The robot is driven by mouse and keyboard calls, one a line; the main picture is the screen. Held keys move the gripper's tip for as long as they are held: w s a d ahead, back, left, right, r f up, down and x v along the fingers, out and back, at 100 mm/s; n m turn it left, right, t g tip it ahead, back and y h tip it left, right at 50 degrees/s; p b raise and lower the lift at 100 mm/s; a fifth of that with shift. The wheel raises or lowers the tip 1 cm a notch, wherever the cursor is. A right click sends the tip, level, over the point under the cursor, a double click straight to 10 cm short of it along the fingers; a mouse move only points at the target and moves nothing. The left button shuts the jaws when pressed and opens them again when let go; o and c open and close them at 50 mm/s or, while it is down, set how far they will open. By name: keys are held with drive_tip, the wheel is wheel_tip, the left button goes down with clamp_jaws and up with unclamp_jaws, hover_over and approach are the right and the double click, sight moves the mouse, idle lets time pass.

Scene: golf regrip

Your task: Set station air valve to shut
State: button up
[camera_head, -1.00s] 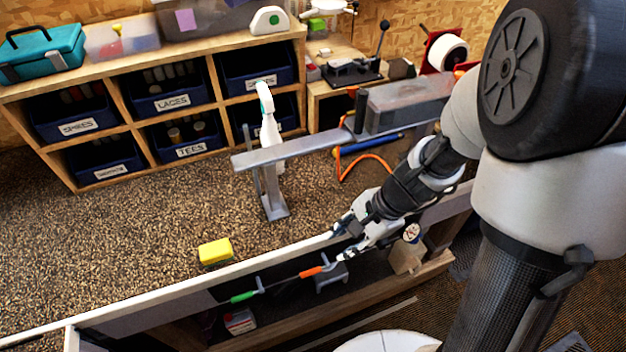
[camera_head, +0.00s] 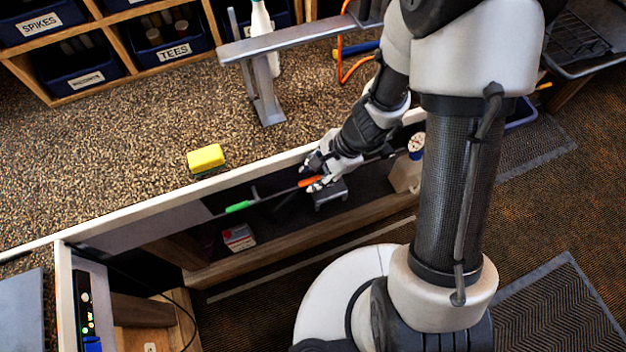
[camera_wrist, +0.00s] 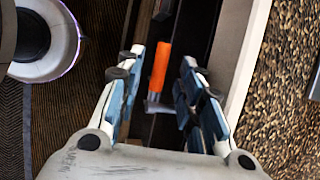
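Under the bench's front edge, a thin dark rod or pipe carries an orange lever or grip (camera_head: 309,182) and a green one (camera_head: 238,207). Neither is labelled, so I cannot tell which is the air valve. A round white gauge (camera_head: 416,143) sits to the right of them. My gripper (camera_head: 316,172) reaches down over the bench edge right at the orange grip. In the wrist view my gripper (camera_wrist: 162,62) is open, with the orange grip (camera_wrist: 160,66) showing between its fingers. A gap shows on both sides; no contact is clear.
The bench's pale front rail (camera_head: 130,210) runs close beside my gripper. A metal stand (camera_head: 265,95) and a yellow sponge (camera_head: 206,158) are on the bench top. A small box (camera_head: 239,237) lies on the shelf below. A device with green lights (camera_head: 86,310) is at lower left.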

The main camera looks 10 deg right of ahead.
drive_tip(key=shift+b+x, duration=0.3)
drive_tip(key=shift+x, duration=0.55)
clamp_jaws()
